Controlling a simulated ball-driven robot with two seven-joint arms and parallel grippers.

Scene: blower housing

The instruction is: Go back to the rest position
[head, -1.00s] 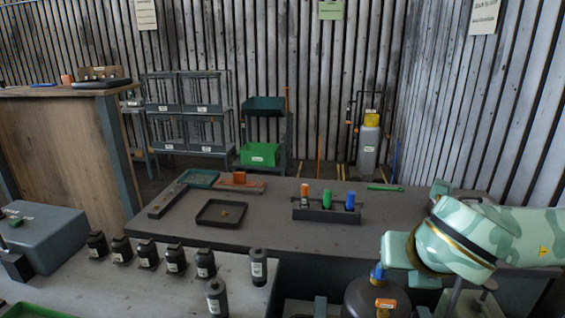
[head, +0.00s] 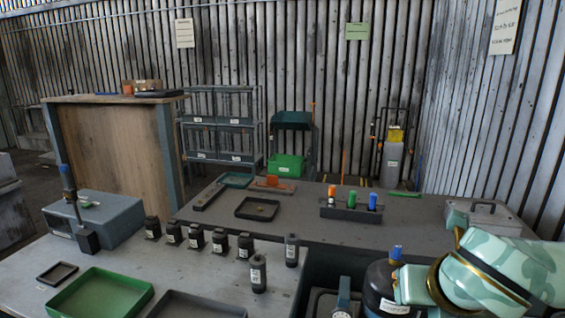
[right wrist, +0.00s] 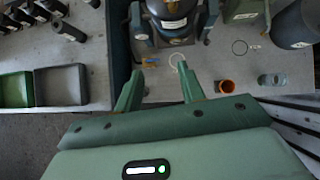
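My right arm, in green camouflage, comes in at the lower right of the head view. Its gripper (right wrist: 158,82) shows in the right wrist view with its two fingers apart and nothing between them. A dark round vessel with a light label (right wrist: 172,22) stands just beyond the fingertips there, apart from them as far as I can see. In the head view the dark vessel (head: 379,287) with a blue top is partly hidden by my right arm. My left gripper is not in view.
Several black bottles (head: 219,241) stand on the near bench, with a green tray (head: 98,308) at front. The back table holds a small dark tray (head: 257,208) and a rack (head: 350,213) of coloured pieces. A grey case (head: 483,217) sits at right.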

